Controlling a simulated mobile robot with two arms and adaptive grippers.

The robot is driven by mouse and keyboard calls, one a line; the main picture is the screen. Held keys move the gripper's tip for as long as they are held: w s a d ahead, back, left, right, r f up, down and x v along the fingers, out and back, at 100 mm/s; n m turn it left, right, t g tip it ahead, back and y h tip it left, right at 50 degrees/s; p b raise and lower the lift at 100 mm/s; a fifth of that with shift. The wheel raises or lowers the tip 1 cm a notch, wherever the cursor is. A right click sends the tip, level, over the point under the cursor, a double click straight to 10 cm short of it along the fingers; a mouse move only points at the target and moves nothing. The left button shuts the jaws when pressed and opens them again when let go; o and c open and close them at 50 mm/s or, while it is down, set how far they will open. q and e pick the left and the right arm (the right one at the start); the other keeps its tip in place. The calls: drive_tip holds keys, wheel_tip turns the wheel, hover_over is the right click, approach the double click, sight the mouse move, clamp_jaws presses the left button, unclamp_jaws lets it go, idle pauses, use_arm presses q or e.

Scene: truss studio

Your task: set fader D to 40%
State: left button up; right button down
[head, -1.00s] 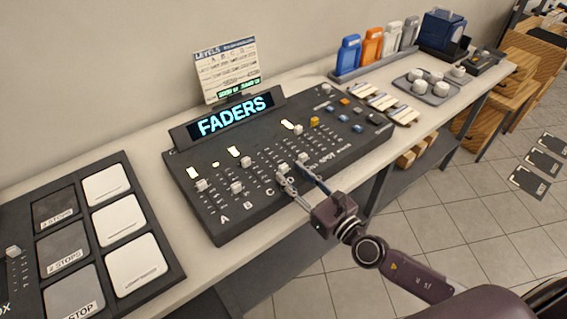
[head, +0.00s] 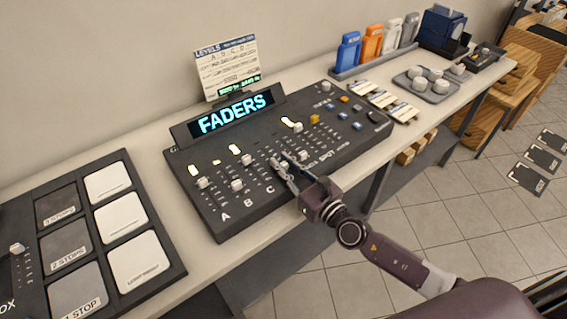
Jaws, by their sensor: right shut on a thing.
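The dark fader console (head: 225,222) lies on the bench with its FADERS display (head: 231,114) lit. White fader caps show on A (head: 202,183), B (head: 237,186) and C (head: 247,160). My right gripper (head: 281,160) reaches in from the lower right, its fingers shut around the cap of the fader right of C, which is fader D by its place. The fingers mostly hide that cap and its lower track, and the D label is hidden. My left gripper is not in view.
A LEVELS card (head: 224,68) stands behind the display; its small writing is unreadable. Another white cap (head: 302,155) sits close right of my fingers. A panel with white and grey tiles (head: 172,281) lies at left. Bottles (head: 371,45) stand at the back.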

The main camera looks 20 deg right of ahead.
sight(303, 183)
drive_tip(key=shift+w, duration=0.1)
drive_tip(key=shift+x, duration=1.6)
drive_tip(key=c, duration=1.8)
unclamp_jaws()
drive_tip(key=v, duration=1.1)
drive_tip(key=shift+s+d, duration=0.15)
drive_tip(key=shift+s, duration=0.45)
